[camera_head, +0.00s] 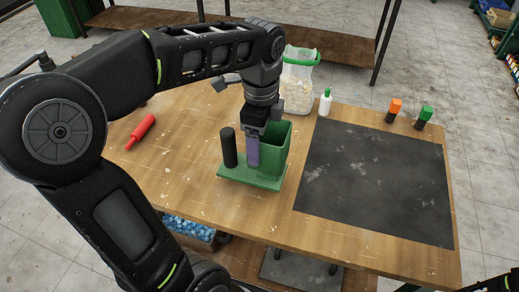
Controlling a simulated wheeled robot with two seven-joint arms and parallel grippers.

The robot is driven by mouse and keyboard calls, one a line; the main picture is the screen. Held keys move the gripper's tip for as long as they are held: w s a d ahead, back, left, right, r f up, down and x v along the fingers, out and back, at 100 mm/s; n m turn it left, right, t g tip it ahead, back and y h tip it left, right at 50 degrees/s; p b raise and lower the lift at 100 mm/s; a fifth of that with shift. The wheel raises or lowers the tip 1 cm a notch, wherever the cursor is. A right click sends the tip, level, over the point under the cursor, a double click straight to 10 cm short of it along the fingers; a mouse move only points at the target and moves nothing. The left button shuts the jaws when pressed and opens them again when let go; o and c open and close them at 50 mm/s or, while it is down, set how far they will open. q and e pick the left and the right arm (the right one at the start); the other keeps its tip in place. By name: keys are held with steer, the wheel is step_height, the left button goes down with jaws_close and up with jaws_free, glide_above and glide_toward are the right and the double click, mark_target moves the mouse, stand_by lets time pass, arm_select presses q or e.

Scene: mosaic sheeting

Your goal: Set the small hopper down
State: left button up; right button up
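A green hopper (274,147), an open-topped box, stands upright on a flat green base plate (235,176) on the wooden table. A black upright cylinder (228,147) stands at the plate's left end. My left gripper (254,138) points down at the hopper's left side, with a purple upright piece (252,155) directly under it. I cannot tell whether its fingers are closed on the purple piece or on the hopper wall. The base plate appears to rest on the table. My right gripper does not show.
A black mat (375,180) covers the table's right part. A red roller-shaped tool (142,130) lies left. Bare wood lies in front.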

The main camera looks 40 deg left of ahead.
arm_select(q)
steer(key=shift+f, duration=1.85)
steer(key=shift+f, duration=0.2)
steer(key=o, duration=1.8)
steer(key=shift+r, duration=0.15)
